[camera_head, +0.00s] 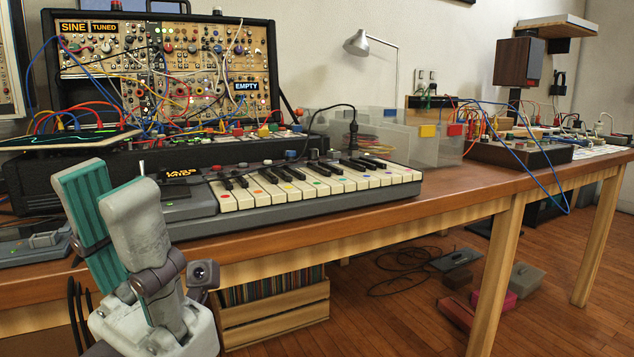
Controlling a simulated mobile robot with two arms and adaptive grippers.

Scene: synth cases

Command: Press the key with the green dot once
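A small grey keyboard synth (300,212) stands at the front of the wooden table, with white and black keys. Several white keys carry small coloured dots near their front ends. My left gripper (105,180) is at the lower left, pointing up, left of the keyboard and apart from the keys. Its ribbed teal inner pad shows behind the nearer grey finger, so it looks open, and I see nothing between the fingers. My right gripper is not in view.
A modular synth rack (165,65) with many patch cables stands behind the keyboard. A clear bin (430,145) and a mixer box (520,150) stand to the right. A black cable plugs in behind the keys. The air above the keys is mostly clear.

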